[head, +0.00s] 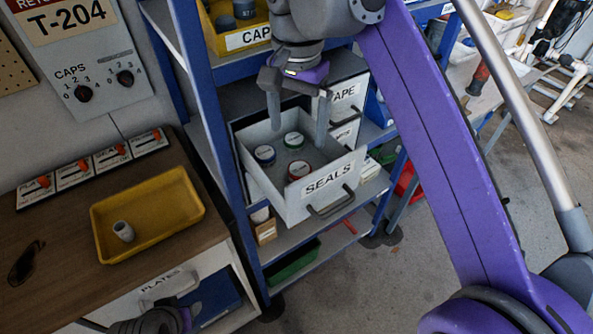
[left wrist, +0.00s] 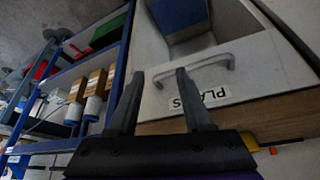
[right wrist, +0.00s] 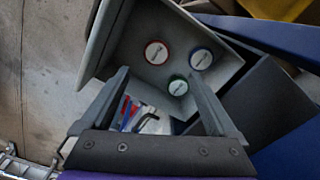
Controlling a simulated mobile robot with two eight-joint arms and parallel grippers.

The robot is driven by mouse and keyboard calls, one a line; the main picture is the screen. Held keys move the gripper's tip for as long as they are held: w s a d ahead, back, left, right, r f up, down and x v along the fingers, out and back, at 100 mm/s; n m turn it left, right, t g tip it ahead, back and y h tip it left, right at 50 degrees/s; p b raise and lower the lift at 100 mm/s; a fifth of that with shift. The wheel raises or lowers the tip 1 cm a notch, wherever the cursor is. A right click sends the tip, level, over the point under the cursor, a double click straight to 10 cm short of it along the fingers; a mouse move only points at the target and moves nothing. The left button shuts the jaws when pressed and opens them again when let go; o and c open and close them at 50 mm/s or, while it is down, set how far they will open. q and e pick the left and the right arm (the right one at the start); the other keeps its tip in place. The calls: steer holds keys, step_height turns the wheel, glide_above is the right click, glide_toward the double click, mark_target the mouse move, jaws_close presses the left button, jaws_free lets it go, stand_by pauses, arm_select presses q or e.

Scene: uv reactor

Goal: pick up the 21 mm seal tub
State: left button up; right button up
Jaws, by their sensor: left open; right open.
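The open SEALS drawer (head: 320,190) holds three round tubs with white tops: a blue-rimmed tub (head: 264,154), a green-rimmed tub (head: 293,141) and a red-rimmed tub (head: 299,170). The right wrist view shows the red (right wrist: 156,52), blue (right wrist: 200,59) and green (right wrist: 178,86) ones. Their labels are too small to read, so I cannot tell which is 21 mm. My right gripper (head: 298,117) is open and empty, pointing down over the drawer. My left gripper (left wrist: 160,75) is open and empty in front of the PLATES drawer (left wrist: 205,95).
A yellow tray (head: 165,222) with a small grey cylinder (head: 123,231) stands on the wooden bench. The blue shelf post (head: 215,150) is close left of the SEALS drawer. A yellow CAPS bin (head: 235,40) is above. Open floor (head: 370,290) lies at the front right.

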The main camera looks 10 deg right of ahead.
mark_target(300, 168)
steer(key=f, duration=0.3)
steer(key=shift+s+f+b, duration=0.35)
steer(key=shift+s+f, duration=0.05)
steer(key=shift+w+f, duration=0.1)
steer(key=shift+f, duration=0.45)
step_height(300, 168, down, 5)
steer(key=shift+d+r+b, duration=0.15)
steer(key=shift+r+b, duration=0.05)
steer(key=shift+b, duration=0.3)
steer(key=c, duration=1.4)
steer(key=shift+r, duration=0.1)
